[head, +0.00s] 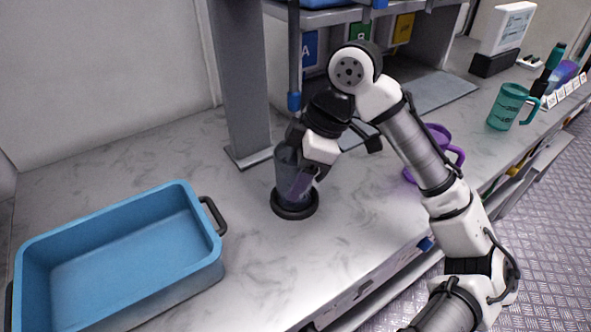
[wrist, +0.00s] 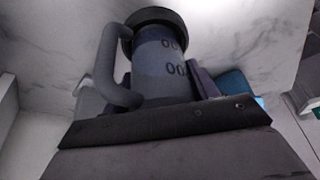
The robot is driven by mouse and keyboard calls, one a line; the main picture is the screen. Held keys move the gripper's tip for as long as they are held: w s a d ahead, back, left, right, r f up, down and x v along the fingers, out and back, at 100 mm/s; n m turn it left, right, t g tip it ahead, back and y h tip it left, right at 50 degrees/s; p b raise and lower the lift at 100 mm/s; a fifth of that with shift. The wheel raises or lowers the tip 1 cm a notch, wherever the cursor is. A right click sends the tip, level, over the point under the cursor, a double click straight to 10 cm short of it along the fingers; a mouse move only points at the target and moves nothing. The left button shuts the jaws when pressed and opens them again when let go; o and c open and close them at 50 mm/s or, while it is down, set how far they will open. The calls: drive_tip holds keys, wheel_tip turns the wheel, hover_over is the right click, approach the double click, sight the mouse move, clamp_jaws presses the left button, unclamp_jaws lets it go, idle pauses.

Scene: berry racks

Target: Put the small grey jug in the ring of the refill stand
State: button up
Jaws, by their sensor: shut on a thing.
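The small grey jug (head: 284,163) is upright at the middle of the counter, partly hidden by my gripper. Its body with dark markings and its curved handle show in the wrist view (wrist: 160,75). My gripper (head: 304,172) is shut on the jug. The black ring (head: 296,211) of the refill stand is low on the counter at the jug's foot. In the wrist view the dark ring (wrist: 158,16) shows around the jug's far end. The jug's lower end appears inside the ring; I cannot tell whether it rests on the bottom.
A blue crate (head: 203,258) with dark handles stands at the left front. A grey post (head: 243,80) rises behind the jug. A purple jug (head: 459,155) is partly behind my arm, and a teal jug (head: 507,106) stands farther right. Counter between crate and ring is clear.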

drive_tip(key=shift+f, duration=0.2)
drive_tip(key=o, duration=1.2)
drive_tip(key=shift+o, duration=0.2)
drive_tip(key=v, duration=1.3)
drive_tip(key=shift+r+p, duration=0.4)
drive_tip(key=shift+p, duration=0.05)
drive_tip(key=shift+d, duration=0.1)
